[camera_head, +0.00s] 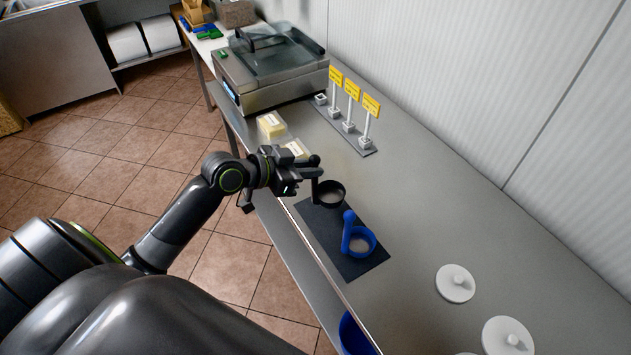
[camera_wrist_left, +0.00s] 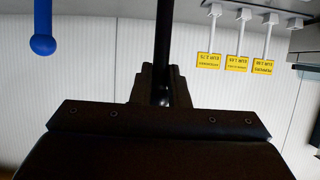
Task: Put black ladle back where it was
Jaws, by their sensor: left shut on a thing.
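The black ladle (camera_head: 331,194) has a round bowl and an upright handle. My left gripper (camera_head: 312,173) is shut on that handle, which also runs up the middle of the left wrist view (camera_wrist_left: 162,45). The bowl is at the far end of a dark mat (camera_head: 318,224) on the grey counter; I cannot tell whether it touches the mat. A blue ladle (camera_head: 360,241) stands on the near part of the mat, and its handle tip shows in the left wrist view (camera_wrist_left: 43,44). My right gripper is not in view.
Yellow price signs (camera_head: 353,89) stand behind the mat. Pale packs (camera_head: 271,124) lie left of my gripper, before a scale-like machine (camera_head: 270,65). White lids (camera_head: 455,284) lie at right. A blue container (camera_head: 352,335) is below the counter edge.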

